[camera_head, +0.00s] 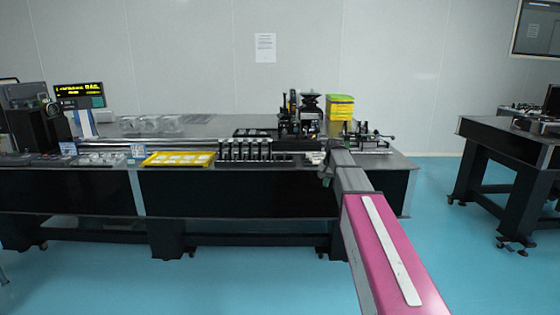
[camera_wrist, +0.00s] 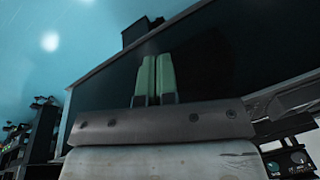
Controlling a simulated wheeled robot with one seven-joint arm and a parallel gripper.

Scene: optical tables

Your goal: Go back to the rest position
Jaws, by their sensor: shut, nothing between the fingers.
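My gripper (camera_wrist: 156,60) shows in the wrist view with its two pale green fingers side by side, shut and empty. Behind the fingers is the dark side of a table. In the head view my arm, with a pink link, reaches forward from the bottom right to the front edge of the long optical table (camera_head: 270,190). The fingers are too small or hidden to make out there.
The long table bears a yellow tray (camera_head: 179,159), a row of black mounts (camera_head: 255,149), a dark optical device (camera_head: 310,112) and yellow-green boxes (camera_head: 340,107). A second table (camera_head: 508,135) stands at the right. Blue floor (camera_head: 435,195) between the tables is free.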

